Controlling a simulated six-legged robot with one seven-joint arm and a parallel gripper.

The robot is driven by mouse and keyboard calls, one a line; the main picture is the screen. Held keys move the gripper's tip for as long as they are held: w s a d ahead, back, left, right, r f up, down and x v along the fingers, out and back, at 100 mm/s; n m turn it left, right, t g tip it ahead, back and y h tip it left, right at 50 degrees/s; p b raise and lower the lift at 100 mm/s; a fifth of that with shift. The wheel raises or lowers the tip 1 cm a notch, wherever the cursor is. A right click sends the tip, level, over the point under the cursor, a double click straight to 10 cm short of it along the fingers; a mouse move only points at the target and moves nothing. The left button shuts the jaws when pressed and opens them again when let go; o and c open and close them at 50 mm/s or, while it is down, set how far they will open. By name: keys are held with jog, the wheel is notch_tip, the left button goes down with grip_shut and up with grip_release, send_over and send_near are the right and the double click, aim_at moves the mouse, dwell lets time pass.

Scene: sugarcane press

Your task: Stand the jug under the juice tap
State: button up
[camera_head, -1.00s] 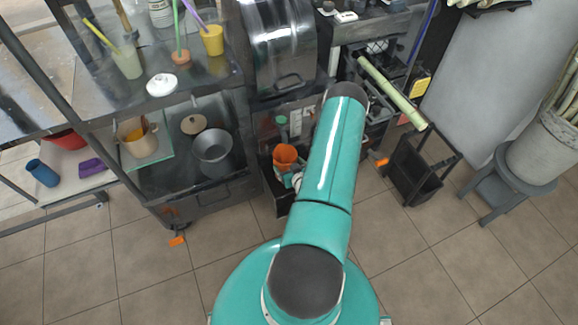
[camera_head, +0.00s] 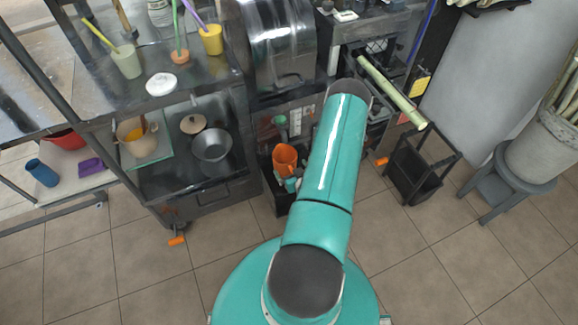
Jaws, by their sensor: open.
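An orange jug (camera_head: 285,157) stands upright in the low bay of the press, below the steel housing. A small green part (camera_head: 281,121), possibly the juice tap, shows just above and slightly left of the jug. My gripper (camera_head: 292,184) is only partly in view at the jug's lower front, with its teal end showing. The fingers are mostly hidden by the jug and my arm, and I cannot tell whether they touch the jug. The jug's base is hidden.
The steel press housing (camera_head: 280,45) is above the bay. A shelf cart at left holds cups, a metal pot (camera_head: 211,146) and a beige jug (camera_head: 133,137). A green cane (camera_head: 392,92) juts out at right above a black bin (camera_head: 418,170).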

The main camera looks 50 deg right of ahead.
jog(key=v, duration=0.8)
jog(key=shift+s, duration=0.3)
jog(key=shift+r, duration=0.1)
